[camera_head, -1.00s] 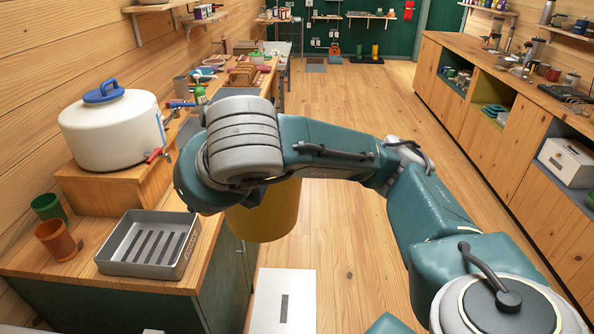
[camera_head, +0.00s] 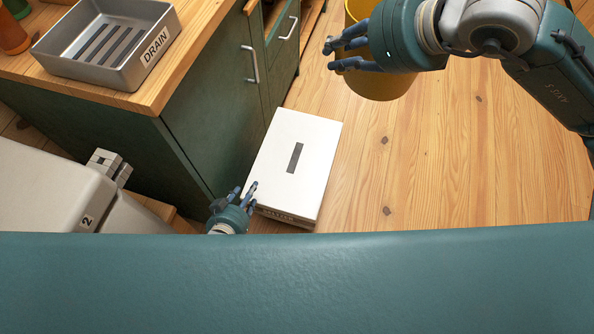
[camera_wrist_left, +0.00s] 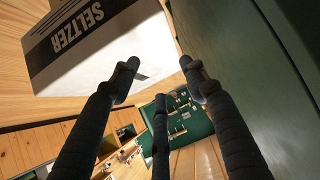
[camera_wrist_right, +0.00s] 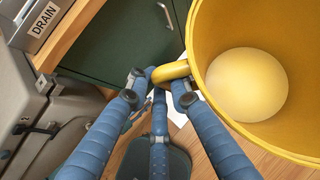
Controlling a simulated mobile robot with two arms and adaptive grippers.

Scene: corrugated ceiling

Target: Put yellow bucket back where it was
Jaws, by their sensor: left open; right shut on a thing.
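The yellow bucket (camera_head: 378,82) hangs in the air at the upper right of the head view, above the wooden floor. My right gripper (camera_head: 340,55) is beside it, its fingers over the bucket's left side. In the right wrist view the fingers are shut around the yellow handle (camera_wrist_right: 170,72) on the bucket's side, and the bucket's inside (camera_wrist_right: 215,40) shows with a pale round bottom. My left gripper (camera_head: 246,192) is open and empty beside the near end of a white box (camera_head: 275,150); its spread fingers also show in the left wrist view (camera_wrist_left: 160,85).
The white box, labelled SELTZER (camera_wrist_left: 80,25), lies on the floor beside the green cabinet (camera_head: 215,110). A grey DRAIN tray (camera_head: 140,75) sits on the counter's edge. A grey case-like thing (camera_head: 45,190) is at the left. Floor at the right is clear.

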